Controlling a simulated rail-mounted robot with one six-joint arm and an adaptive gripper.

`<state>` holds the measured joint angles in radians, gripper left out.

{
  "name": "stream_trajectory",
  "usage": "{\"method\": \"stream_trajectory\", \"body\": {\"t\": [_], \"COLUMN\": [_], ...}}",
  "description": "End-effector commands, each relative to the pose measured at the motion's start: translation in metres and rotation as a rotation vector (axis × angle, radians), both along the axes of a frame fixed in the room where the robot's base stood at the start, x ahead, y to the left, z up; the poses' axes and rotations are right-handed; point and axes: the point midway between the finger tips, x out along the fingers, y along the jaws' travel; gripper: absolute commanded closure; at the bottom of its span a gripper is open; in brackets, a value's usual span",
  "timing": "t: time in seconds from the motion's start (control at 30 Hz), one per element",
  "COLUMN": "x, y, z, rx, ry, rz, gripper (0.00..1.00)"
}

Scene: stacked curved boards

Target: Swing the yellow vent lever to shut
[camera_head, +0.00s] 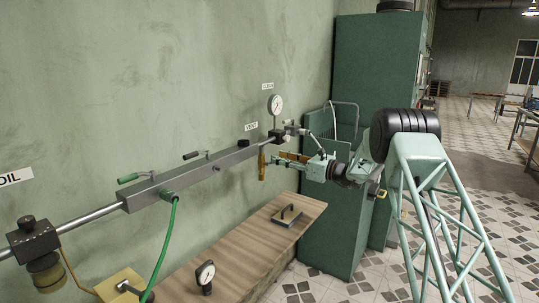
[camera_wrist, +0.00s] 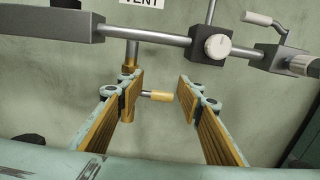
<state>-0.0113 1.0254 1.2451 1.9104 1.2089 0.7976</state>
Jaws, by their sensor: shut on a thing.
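The yellow vent lever (camera_wrist: 161,96) shows in the wrist view as a short grey rod with a yellow grip, lying level and pointing right. It comes off a brass valve body (camera_wrist: 128,78) under a short pipe, which hangs below the VENT label; in the head view the brass valve (camera_head: 262,166) hangs below the grey bar. The left finger partly hides the valve body. In the head view my gripper (camera_head: 285,159) is just right of the valve.
A grey manifold bar (camera_head: 190,175) with green and black levers runs along the wall. A wooden bench (camera_head: 235,252) lies below, and a green cabinet (camera_head: 375,80) stands behind my arm.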

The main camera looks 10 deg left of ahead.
Motion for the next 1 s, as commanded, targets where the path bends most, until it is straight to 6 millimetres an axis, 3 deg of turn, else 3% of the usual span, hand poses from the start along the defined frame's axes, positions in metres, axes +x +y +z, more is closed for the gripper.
{"method": "stream_trajectory", "body": {"t": [0.03,1.0], "x": [-0.006,-0.03], "y": [-0.004,-0.051], "z": [-0.024,-0.011], "rx": [-0.011,-0.006], "ry": [0.026,0.013], "rz": [0.005,0.005], "gripper": [0.74,0.76]}}
